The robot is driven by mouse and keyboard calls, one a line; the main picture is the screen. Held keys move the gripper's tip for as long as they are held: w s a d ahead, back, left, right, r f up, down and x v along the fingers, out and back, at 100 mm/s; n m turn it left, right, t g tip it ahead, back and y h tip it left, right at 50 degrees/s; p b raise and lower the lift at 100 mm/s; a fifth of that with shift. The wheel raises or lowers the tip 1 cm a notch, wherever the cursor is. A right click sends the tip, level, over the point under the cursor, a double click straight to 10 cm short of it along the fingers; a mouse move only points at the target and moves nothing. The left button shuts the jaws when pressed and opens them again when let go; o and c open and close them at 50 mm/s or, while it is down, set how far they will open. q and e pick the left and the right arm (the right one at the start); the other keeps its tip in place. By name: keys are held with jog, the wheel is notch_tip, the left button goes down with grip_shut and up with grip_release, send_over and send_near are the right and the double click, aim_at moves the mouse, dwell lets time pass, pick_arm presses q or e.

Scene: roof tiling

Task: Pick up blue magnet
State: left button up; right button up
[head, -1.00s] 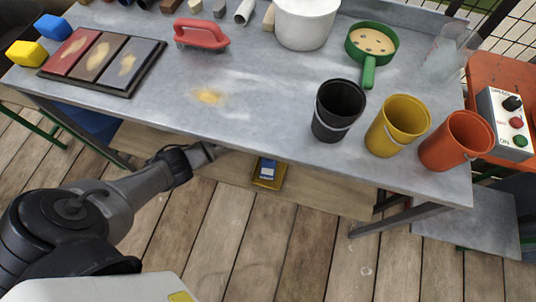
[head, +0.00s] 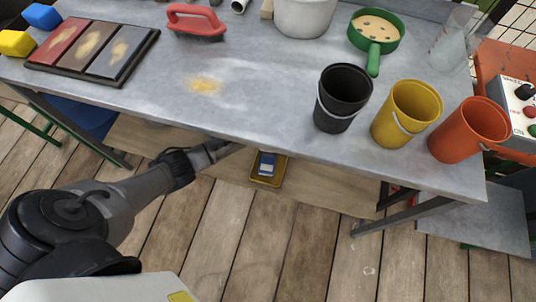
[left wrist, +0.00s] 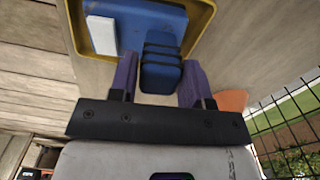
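The blue magnet (head: 267,162) lies in a shallow yellow tray (head: 255,179) on the wooden shelf under the table. In the left wrist view the blue magnet (left wrist: 165,30) has a white patch and a ridged blue handle pointing toward my gripper. My left gripper (left wrist: 160,85) has its two purple fingers apart, one on each side of the handle's end. I see no clear grip on it; whether a finger touches is hard to tell. In the head view the left gripper's tip is partly hidden by the table edge. My right gripper is not in view.
Above is a grey table (head: 250,110) whose front edge overhangs the shelf (head: 325,190). Black (head: 340,100), yellow (head: 404,115) and orange (head: 468,130) buckets stand along its right front. A table leg (head: 395,212) stands right of the tray. The plank floor in front is clear.

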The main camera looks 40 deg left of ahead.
pick_arm(q)
grip_shut()
dwell(0.4)
